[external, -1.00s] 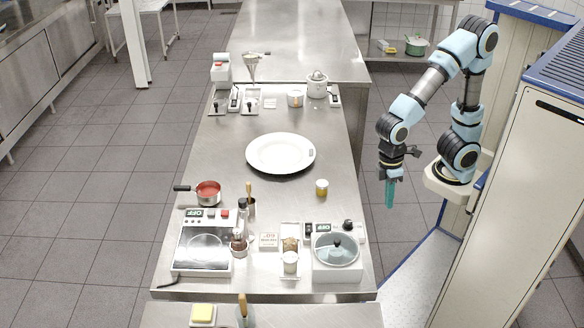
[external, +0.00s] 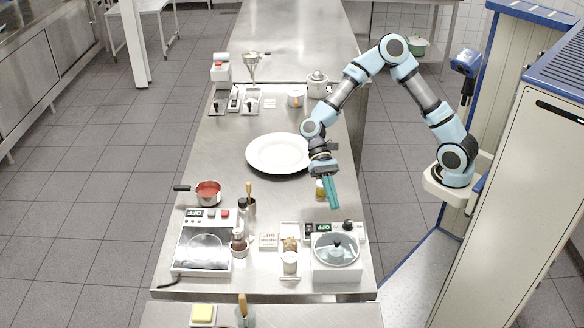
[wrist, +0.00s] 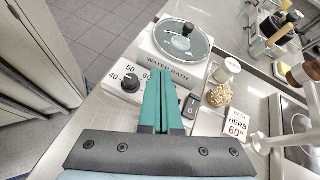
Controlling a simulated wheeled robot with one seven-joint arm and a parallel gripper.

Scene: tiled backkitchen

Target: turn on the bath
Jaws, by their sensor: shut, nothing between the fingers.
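The water bath (external: 337,268) is a white box with a round glass lid at the front right of the steel table. In the wrist view the label "WATER BATH" shows on the bath (wrist: 172,62), with a black dial (wrist: 131,83) marked 40, 50, 60 on its left. A black rocker switch (wrist: 190,108) sits to the right of the dial; the bath's dark display (external: 317,227) shows in the external view. My gripper (external: 336,207) is shut and empty, its teal fingers pointing down above the table behind the bath. In the wrist view the fingertips (wrist: 168,72) hide part of the panel between dial and switch.
A jar with a white lid (external: 290,262) and a brown lumpy item (wrist: 220,95) stand beside the bath. A card reading "HERB 60°" (wrist: 237,125) is near the switch. A yellow cup (external: 320,188) is partly behind my fingers; a white plate (external: 270,155) lies farther back.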

